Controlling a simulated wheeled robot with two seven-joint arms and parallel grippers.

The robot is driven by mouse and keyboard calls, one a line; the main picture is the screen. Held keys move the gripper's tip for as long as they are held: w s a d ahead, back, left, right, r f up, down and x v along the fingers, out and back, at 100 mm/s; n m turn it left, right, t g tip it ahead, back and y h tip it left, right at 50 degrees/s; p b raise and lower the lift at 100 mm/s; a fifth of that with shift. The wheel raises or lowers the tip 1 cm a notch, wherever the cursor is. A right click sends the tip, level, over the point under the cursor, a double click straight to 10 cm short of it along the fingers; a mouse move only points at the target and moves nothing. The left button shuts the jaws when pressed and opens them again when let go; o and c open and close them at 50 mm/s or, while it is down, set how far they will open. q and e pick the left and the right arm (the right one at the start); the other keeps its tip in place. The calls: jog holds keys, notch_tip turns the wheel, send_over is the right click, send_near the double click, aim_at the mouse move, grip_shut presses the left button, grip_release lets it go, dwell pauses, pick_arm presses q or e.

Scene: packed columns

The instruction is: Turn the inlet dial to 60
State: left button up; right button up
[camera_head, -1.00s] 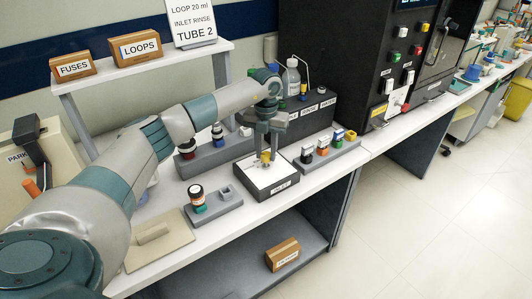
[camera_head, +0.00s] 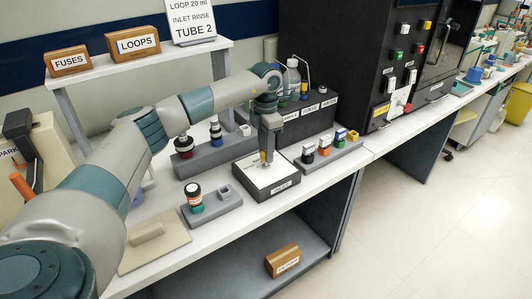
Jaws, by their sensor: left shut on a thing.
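The inlet dial sits on top of a dark box with a white upper face (camera_head: 254,172) and a front label too small to read surely. My left gripper (camera_head: 267,158) points down over this box and is shut on the dial's yellowish knob (camera_head: 263,157). The fingers hide most of the knob, and I cannot read its pointer or the scale marks. My right gripper is not in view.
A rack of coloured blocks (camera_head: 325,152) stands close right of the box. A grey holder with a dark-capped vial (camera_head: 194,196) stands to its left. Labelled bottles' housing (camera_head: 310,115) is behind. A sign reading "TUBE 2" (camera_head: 191,22) stands on the shelf.

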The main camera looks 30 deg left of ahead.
pick_arm(q)
jog(key=shift+r+m, duration=0.1)
jog(key=shift+m, duration=0.5)
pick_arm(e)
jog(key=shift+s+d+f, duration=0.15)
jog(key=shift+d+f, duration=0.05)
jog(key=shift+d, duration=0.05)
pick_arm(q)
jog(key=o, duration=1.1)
jog(key=shift+c, duration=0.2)
jog(key=shift+r, duration=0.5)
notch_tip(320, 180, up, 16)
jog(key=b, duration=0.2)
jog(key=shift+r+b, duration=0.2)
jog(key=shift+b, duration=0.1)
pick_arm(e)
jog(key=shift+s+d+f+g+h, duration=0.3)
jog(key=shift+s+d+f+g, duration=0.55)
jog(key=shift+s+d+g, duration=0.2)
